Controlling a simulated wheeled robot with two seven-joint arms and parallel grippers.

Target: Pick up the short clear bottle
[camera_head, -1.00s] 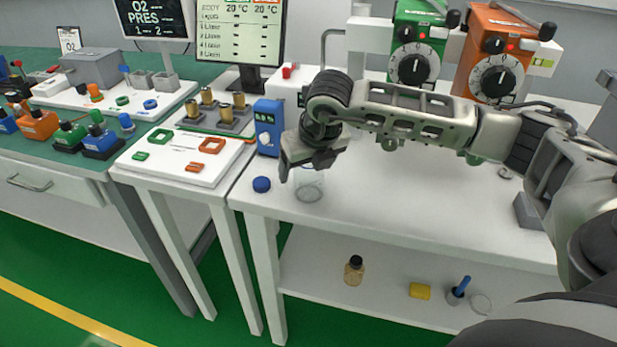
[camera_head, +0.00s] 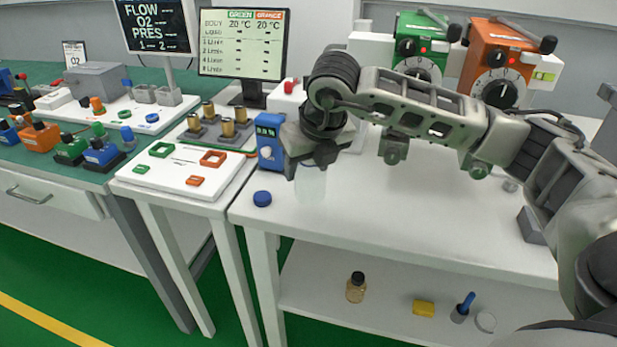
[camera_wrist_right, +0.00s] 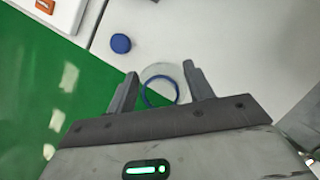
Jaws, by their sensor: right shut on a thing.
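The short clear bottle (camera_head: 311,185) is see-through and faint below my right gripper (camera_head: 306,168), near the front left of the white table. In the right wrist view the bottle (camera_wrist_right: 161,82) shows a round open top with a blue ring, between the two fingers of my right gripper (camera_wrist_right: 160,88). The gripper is shut on it. The bottle looks a little above the table, though its clear base is hard to make out. My left gripper is in neither view.
A blue cap (camera_head: 262,198) lies on the table left of the bottle. A blue device (camera_head: 269,142) stands just behind it. Green (camera_head: 418,62) and orange (camera_head: 495,62) dial units stand at the back. The table's front middle is clear.

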